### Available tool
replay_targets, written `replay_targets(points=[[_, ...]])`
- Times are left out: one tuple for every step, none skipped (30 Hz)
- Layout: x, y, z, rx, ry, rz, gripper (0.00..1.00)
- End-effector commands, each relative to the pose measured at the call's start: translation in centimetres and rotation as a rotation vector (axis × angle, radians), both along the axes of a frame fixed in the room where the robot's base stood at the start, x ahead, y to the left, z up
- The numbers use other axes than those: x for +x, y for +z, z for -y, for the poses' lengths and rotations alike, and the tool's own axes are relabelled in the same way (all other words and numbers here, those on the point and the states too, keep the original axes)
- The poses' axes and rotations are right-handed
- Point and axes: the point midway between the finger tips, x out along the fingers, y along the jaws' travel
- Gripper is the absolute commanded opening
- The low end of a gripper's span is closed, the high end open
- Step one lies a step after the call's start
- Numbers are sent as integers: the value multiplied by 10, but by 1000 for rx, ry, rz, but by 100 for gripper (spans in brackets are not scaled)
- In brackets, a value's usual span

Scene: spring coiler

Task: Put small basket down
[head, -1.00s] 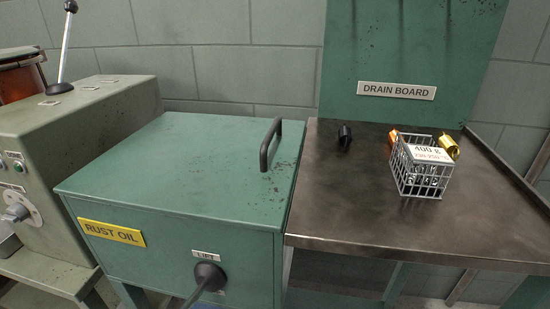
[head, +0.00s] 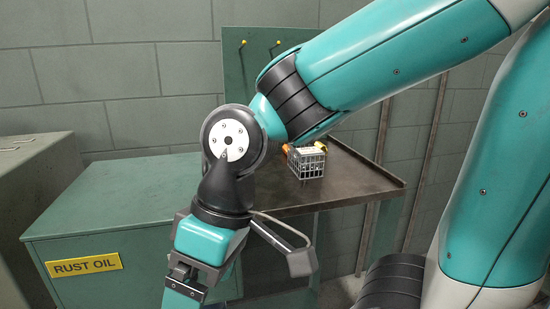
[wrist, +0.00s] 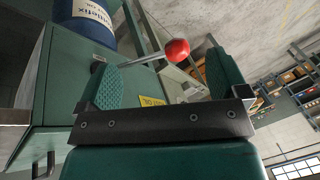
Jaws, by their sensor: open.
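The small basket (head: 308,164) is a grey wire basket standing upright on the drain board (head: 345,195), behind my arm in the head view. A white tag hangs at its top, and an orange and a yellow-gold piece show at its upper rim. My gripper (wrist: 165,60) is open and empty, its two green padded fingers spread in the wrist view. It is well away from the basket, by the front of the rust oil tank (head: 120,215). A red ball knob (wrist: 177,50) on a rod shows between the fingers; whether they touch it I cannot tell.
The yellow RUST OIL label (head: 84,265) is on the tank front. A blue drum (wrist: 88,18) shows in the wrist view. Much of the tank's right side and the board's left part is hidden by my arm.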

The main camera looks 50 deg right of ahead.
Motion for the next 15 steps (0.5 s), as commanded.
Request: replay_targets(points=[[16,27,13,-5,-77,10,94],[26,37,24,-11,-127,19,94],[41,52,40,-19,-203,32,94],[52,63,54,-28,-264,43,94],[62,75,70,-39,-328,55,94],[75,89,93,-55,-414,70,94],[83,100,112,-68,-478,82,94],[90,110,131,-82,-540,92,94],[97,123,157,-103,-621,106,94],[100,132,177,-120,-679,116,94],[102,140,195,-136,-733,124,94],[103,151,220,-159,-803,135,94],[102,157,237,-176,-852,141,94],[101,163,253,-192,-895,146,94],[97,170,272,-213,-947,152,94]])
